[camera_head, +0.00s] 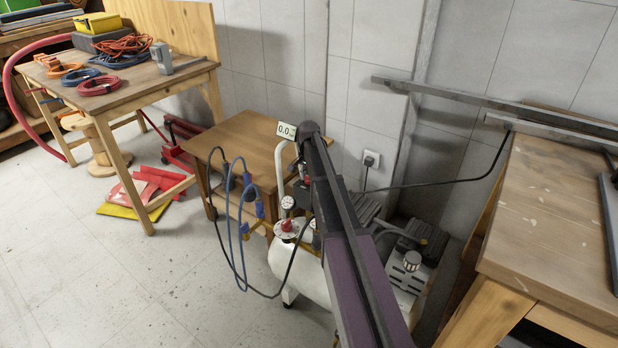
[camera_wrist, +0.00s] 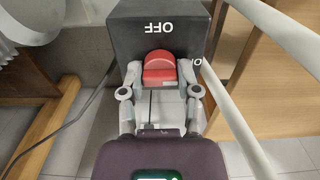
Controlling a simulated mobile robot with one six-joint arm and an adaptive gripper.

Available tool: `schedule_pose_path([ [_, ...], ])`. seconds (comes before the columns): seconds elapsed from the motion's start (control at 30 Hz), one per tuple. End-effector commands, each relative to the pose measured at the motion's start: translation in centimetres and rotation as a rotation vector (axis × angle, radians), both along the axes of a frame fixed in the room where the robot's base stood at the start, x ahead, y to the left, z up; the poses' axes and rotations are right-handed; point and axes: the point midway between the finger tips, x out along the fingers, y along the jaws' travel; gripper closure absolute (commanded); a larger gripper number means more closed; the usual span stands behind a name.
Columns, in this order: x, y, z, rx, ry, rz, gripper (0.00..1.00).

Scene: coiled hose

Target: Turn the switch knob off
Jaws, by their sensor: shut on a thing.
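The red switch knob (camera_wrist: 159,68) sits on a dark box marked "OFF" (camera_wrist: 147,28) in the wrist view. Another label at the right of the knob is partly hidden by a finger. My gripper (camera_wrist: 160,82) is shut on the knob, with one grey finger at its left side and one at its right. In the head view a little red shows beside my arm's end (camera_head: 305,172), above the white compressor tank (camera_head: 312,283). My arm hides most of the switch box there.
A white tube handle (camera_wrist: 225,100) runs close by on the right in the wrist view. A small wooden table (camera_head: 240,140) with blue hoses (camera_head: 240,215) stands left of the compressor. A workbench (camera_head: 560,220) is at the right. A black cable (camera_head: 440,183) runs from the wall socket (camera_head: 370,160).

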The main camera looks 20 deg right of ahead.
Motion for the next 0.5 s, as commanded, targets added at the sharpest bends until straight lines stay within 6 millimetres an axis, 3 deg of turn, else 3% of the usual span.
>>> schedule_pose_path([
  [0.5,0.05,0.05,-0.02,0.001,-0.002,0.270,1.00],
])
